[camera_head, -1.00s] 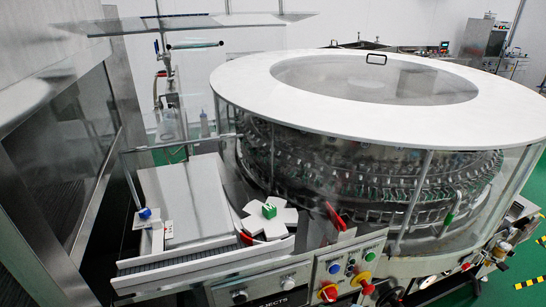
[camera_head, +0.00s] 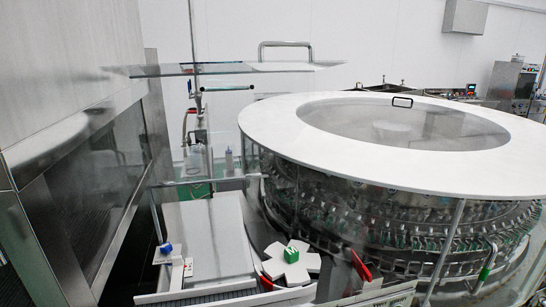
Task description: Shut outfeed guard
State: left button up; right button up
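A clear flat panel (camera_head: 225,69), which looks like the outfeed guard, is raised and lies nearly level above the outfeed area at the upper left. A green-tinted bar (camera_head: 228,88), perhaps its handle, shows just under it. Below it, the outfeed deck (camera_head: 205,235) with its grey and white plates is uncovered from above. A white star wheel (camera_head: 308,262) with a green block (camera_head: 291,255) sits to the right of the deck. Neither of my grippers is in view.
The large round washer (camera_head: 400,200) with a white ring cover (camera_head: 270,120) fills the right side. A steel-framed cabinet with dark windows (camera_head: 95,170) stands close on the left. Red-handled parts (camera_head: 361,266) and a blue knob (camera_head: 166,248) stand near the deck.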

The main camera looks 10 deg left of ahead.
aim_at(201, 68)
jog(key=j+u, duration=0.35)
jog(key=k+j+u, duration=0.1)
jog(key=j+u, duration=0.6)
jog(key=i+j, duration=0.05)
jog(key=j, duration=0.05)
